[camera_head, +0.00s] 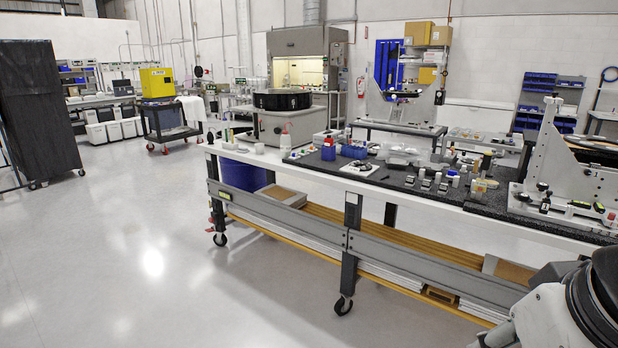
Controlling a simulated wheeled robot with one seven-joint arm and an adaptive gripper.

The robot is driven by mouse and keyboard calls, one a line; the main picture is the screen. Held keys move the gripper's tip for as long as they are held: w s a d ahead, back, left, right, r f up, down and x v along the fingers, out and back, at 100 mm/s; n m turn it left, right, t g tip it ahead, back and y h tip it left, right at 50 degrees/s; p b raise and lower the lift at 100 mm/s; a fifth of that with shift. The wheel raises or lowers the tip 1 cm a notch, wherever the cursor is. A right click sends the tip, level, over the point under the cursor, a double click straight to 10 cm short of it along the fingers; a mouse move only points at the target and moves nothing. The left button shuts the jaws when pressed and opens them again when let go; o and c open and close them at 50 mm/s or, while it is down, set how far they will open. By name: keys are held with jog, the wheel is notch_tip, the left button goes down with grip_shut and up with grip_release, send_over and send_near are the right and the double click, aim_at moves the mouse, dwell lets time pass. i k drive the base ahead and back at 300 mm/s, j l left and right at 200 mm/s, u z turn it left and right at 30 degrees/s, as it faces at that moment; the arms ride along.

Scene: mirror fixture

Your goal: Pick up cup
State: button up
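A small white cup-like object (259,148) stands near the left end of the long wheeled workbench (300,170). It is small in the picture, so I cannot be sure that it is the cup. Part of my arm shows at the lower right corner. My gripper's fingers are not in view.
A yellow cabinet (157,83) stands on a cart at the back left. The floor (120,250) left of the bench is clear.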

aim_at(259, 147)
jog(key=i+j+u, duration=0.4)
jog(key=i, duration=0.5)
jog(key=i+u, duration=0.35)
jog(key=i, duration=0.5)
jog(key=i+j, duration=0.1)
jog(key=i, duration=2.25)
jog(key=i+j+z, duration=0.15)
jog(key=i+z, duration=0.2)
jog(key=i, duration=0.6)
